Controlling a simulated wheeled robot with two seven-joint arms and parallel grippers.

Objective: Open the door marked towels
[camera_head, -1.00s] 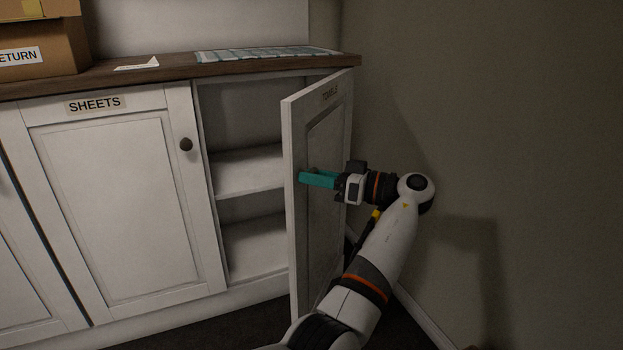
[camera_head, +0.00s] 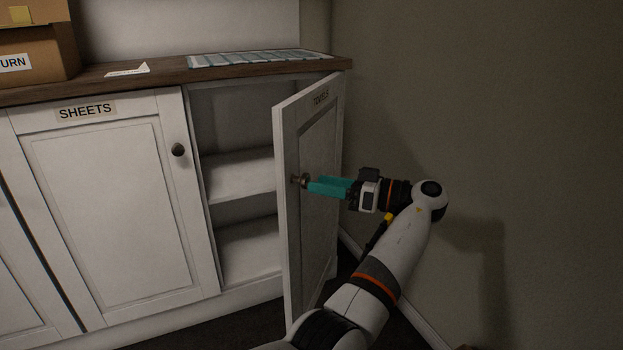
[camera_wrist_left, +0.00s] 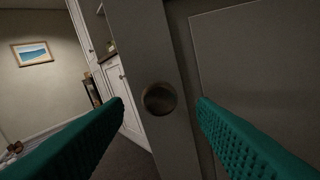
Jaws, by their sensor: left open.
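The door marked towels (camera_head: 318,135) stands open, swung out from the right end of the white cabinet. Its dark round knob (camera_head: 300,181) is near the free edge, on the outer face. My left gripper (camera_head: 311,187) has teal fingers and is just right of the knob, pointing at it. In the left wrist view the fingers are spread apart, and the knob (camera_wrist_left: 159,98) shows between the fingertips, not gripped. The door face (camera_wrist_left: 245,70) fills the right of that view. My right gripper is not in view.
The open compartment shows bare shelves (camera_head: 240,176). The shut sheets door (camera_head: 105,200) is to the left. Cardboard boxes (camera_head: 35,55), a paper and a patterned flat item (camera_head: 255,60) lie on the wooden top. A bare wall (camera_head: 480,130) closes in on the right.

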